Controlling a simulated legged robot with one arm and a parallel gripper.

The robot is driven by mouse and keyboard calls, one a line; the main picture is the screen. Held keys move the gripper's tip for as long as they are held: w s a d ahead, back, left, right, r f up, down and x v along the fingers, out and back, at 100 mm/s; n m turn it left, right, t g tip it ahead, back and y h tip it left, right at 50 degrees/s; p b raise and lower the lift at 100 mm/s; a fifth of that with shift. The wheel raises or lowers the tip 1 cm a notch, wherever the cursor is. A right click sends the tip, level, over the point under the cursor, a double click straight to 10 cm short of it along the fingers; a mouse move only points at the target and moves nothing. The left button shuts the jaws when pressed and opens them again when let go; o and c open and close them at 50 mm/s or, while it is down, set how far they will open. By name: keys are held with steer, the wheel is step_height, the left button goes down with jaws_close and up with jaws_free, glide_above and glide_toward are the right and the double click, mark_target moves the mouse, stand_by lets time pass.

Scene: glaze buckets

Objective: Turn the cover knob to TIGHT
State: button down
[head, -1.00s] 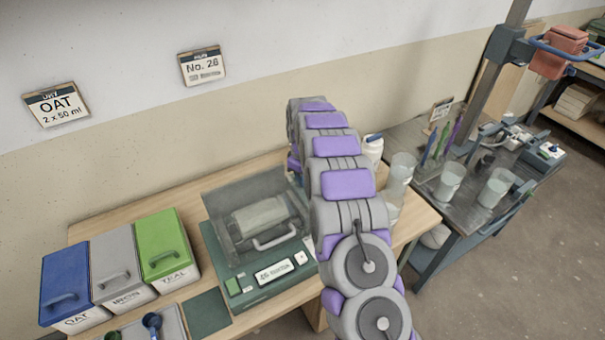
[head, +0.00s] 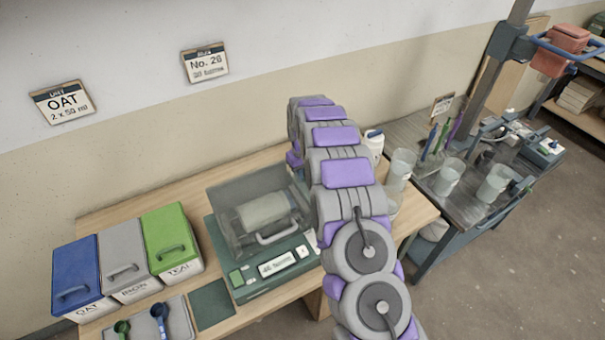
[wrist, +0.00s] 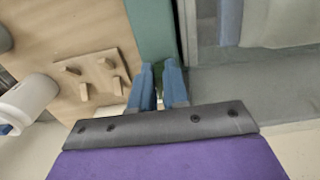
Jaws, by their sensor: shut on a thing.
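The green mixing machine (head: 262,281) stands on the wooden bench with a see-through grey cover (head: 232,205) over a pale cylinder (head: 262,210) lying inside. A curved handle (head: 278,232) shows at the cover's front. In the head view my arm hides my gripper and the machine's right side. In the wrist view my gripper's blue fingers (wrist: 158,88) are close together beside the machine's green edge (wrist: 151,30). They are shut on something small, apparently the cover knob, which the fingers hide. Its marking cannot be read.
Blue, grey and green lidded bins (head: 122,266) stand at the left, with scoops on a tray (head: 178,320) in front. A wooden peg block (wrist: 93,78) and a white jar (wrist: 28,98) are left of my fingers. Beakers (head: 450,178) stand on the metal table at right.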

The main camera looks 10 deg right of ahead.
steer(key=shift+w, duration=0.1)
steer(key=c, duration=1.4)
jaws_free()
steer(key=shift+o, duration=1.4)
steer(key=shift+d, duration=0.1)
steer(key=shift+r, duration=0.1)
steer(key=shift+r, duration=0.25)
step_height(320, 180, up, 7)
steer(key=shift+r+p, duration=0.15)
steer(key=shift+p, duration=0.75)
